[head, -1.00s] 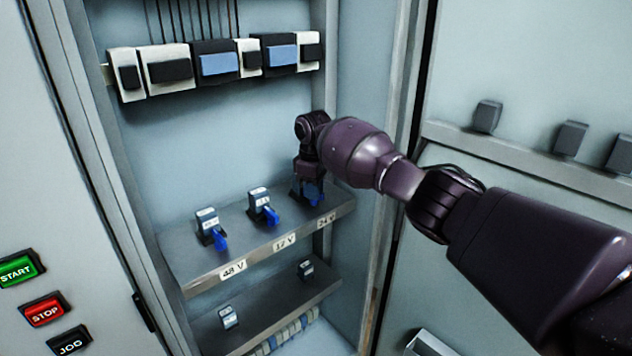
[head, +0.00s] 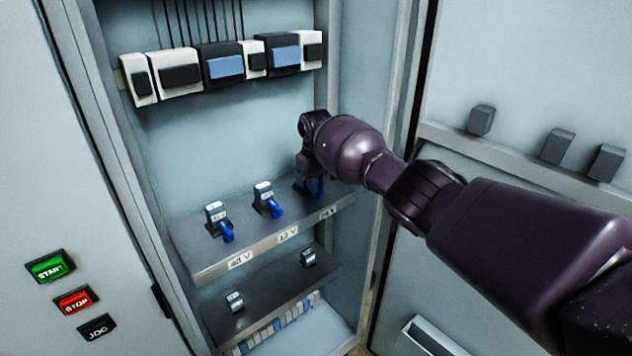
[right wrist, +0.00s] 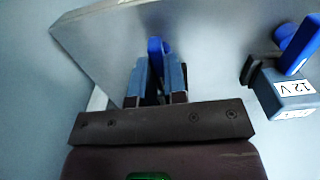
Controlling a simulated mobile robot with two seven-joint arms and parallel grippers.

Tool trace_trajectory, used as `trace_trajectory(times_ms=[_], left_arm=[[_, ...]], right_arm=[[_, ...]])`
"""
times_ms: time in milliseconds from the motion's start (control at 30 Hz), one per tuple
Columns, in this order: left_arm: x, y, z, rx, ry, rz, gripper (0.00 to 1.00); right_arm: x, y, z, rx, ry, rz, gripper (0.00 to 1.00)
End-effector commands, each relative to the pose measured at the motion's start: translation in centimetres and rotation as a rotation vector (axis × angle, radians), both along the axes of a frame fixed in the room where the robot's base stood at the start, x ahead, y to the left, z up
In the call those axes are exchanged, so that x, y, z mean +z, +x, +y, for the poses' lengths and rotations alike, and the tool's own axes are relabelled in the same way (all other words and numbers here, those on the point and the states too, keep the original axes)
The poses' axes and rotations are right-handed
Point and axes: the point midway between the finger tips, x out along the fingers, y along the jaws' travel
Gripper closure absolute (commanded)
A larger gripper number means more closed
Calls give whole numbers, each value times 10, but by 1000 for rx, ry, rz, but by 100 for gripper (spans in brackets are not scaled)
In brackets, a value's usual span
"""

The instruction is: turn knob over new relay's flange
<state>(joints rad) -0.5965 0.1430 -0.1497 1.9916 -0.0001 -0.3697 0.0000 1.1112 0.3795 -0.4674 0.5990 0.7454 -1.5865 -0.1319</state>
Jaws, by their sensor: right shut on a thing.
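My right gripper (head: 308,176) is at the 24 V place, at the right end of the labelled shelf, with the arm coming in from the right. In the right wrist view its two fingers (right wrist: 157,84) are shut on a blue knob (right wrist: 156,46), whose end shows just beyond them. The relay at this place is mostly hidden by my gripper. The 12 V relay (head: 264,192) stands to its left with its own blue knob, and also shows in the right wrist view (right wrist: 284,92). My left gripper is out of view.
The 48 V relay (head: 214,213) stands at the left of the shelf (head: 214,258). Two small relays lie on the lower shelf (head: 270,286). A row of modules (head: 160,76) hangs above. START, STOP and JOG buttons are on the left panel; the cabinet's side wall is close right.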

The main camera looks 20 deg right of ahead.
Motion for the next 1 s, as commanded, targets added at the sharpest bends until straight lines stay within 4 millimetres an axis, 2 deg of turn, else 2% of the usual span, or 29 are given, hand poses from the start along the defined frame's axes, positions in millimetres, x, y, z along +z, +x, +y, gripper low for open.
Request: trace_trajectory(times_ms=[300, 333, 400, 767, 1000], left_arm=[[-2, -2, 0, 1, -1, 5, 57], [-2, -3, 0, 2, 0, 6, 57], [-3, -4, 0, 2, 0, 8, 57], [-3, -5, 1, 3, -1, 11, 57], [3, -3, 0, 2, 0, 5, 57]], right_arm=[[-1, -1, 0, -4, 1, 3, 100], [-1, -1, 0, -4, 1, 3, 86], [-1, -1, 0, -4, 0, 2, 77], [5, 0, 0, -2, 0, -1, 77], [40, 1, 0, -2, 1, -3, 77]])
